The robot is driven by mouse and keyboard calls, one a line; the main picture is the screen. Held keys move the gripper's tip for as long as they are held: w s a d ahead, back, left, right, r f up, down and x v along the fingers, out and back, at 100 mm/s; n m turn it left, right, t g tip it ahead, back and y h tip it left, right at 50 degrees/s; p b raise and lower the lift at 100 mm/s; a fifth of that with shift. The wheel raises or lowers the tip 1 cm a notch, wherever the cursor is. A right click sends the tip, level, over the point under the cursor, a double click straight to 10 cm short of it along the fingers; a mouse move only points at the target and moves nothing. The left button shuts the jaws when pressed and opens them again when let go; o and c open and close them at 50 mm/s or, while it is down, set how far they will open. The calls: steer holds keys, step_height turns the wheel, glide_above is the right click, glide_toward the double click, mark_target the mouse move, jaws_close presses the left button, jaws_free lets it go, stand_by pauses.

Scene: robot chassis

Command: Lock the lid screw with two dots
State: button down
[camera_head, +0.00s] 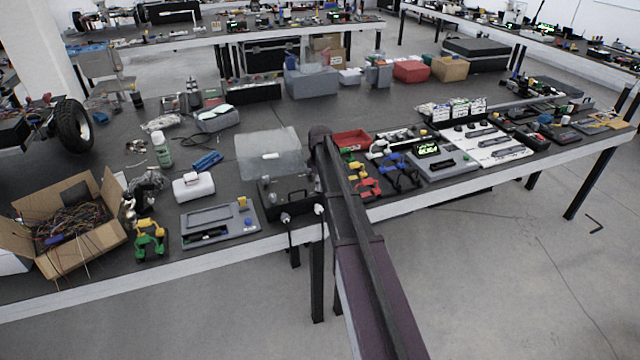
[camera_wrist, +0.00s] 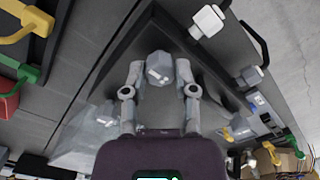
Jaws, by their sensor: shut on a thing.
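My gripper (camera_wrist: 161,75) has its two grey fingers closed on either side of a grey faceted lid screw (camera_wrist: 160,66) in the wrist view. Small pale dots show on the screw's face, but I cannot count them surely. The screw is at the dark box (camera_wrist: 120,62). Two other pale screws show in the wrist view, one at the top (camera_wrist: 207,21) and one at the right (camera_wrist: 251,75). In the head view the black box (camera_head: 270,197) stands at the table's front edge, its translucent lid (camera_head: 268,160) raised behind. My arm hides the gripper there.
A grey panel device (camera_head: 215,222) and a white box (camera_head: 193,187) stand left of the black box. A red tray (camera_head: 351,140), red and blue clamps and a device with a lit display (camera_head: 440,163) crowd the right. Free floor lies in front of the table.

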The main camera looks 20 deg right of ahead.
steer(key=shift+m, duration=0.5)
steer(key=m, duration=0.3)
steer(key=shift+m, duration=0.3)
steer(key=m, duration=0.9)
steer(key=shift+m, duration=2.3)
steer(key=shift+c, duration=2)
jaws_free()
